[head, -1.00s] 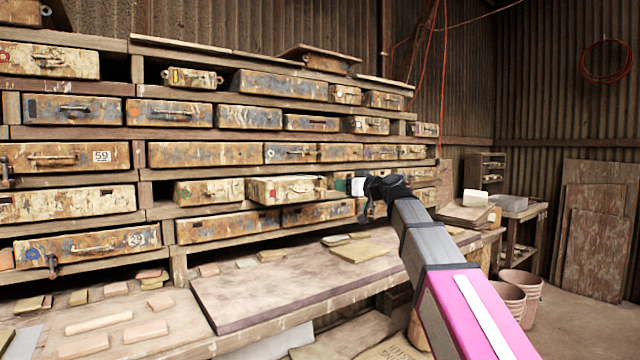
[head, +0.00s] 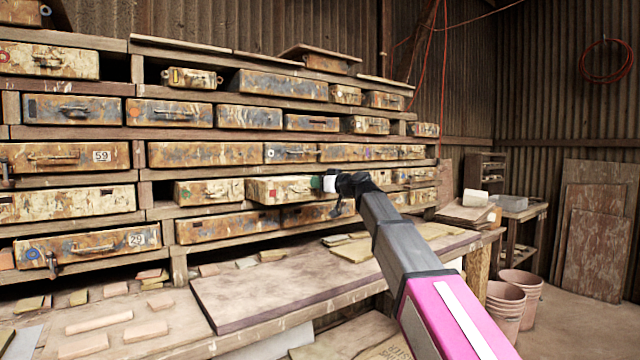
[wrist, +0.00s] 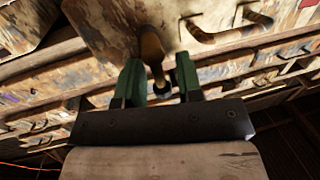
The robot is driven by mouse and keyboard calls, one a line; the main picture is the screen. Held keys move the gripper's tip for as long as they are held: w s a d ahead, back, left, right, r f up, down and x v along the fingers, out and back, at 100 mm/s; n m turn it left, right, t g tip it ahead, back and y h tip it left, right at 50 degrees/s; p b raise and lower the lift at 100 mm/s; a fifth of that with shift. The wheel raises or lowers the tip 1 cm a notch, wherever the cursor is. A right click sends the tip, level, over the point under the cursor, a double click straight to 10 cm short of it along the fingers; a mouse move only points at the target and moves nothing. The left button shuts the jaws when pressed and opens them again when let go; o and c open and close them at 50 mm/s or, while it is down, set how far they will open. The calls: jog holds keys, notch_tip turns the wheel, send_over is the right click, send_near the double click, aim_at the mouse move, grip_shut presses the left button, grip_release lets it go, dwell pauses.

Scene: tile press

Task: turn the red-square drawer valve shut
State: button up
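My gripper (head: 317,183) is at the right end of a pulled-out, paint-worn drawer (head: 275,190) in the head view. In the wrist view its two green fingers (wrist: 160,80) are apart, with a brass-coloured valve handle (wrist: 151,48) between them. The handle hangs down from the drawer face and has a dark round end. There appear to be gaps between it and the fingers.
Another curved handle (wrist: 232,32) lies to the right in the wrist view. Drawers fill the wooden rack around my gripper. Below is a bench with a flat slab (head: 290,285) and loose tiles. Buckets (head: 518,290) stand at the right, near open floor.

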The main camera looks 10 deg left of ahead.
grip_shut()
jog(key=shift+m, duration=0.3)
jog(key=m, duration=0.2)
jog(key=shift+w+d+m+t, duration=0.3)
jog(key=shift+w+d+f+m+t+h, duration=0.1)
jog(key=shift+w+d+f+m+t, duration=0.35)
jog(key=shift+m, duration=2.4)
jog(key=shift+w+f+m+t+h, duration=0.1)
jog(key=shift+f+m+t, duration=0.6)
jog(key=shift+m, duration=2.2)
jog(key=shift+w+d+f+m+t+h, duration=0.1)
jog(key=shift+w+d+f+m+t, duration=0.45)
jog(key=shift+m, duration=2.3)
jog(key=shift+s+a+r, duration=0.15)
jog(key=shift+s+a, duration=0.1)
jog(key=shift+a, duration=0.05)
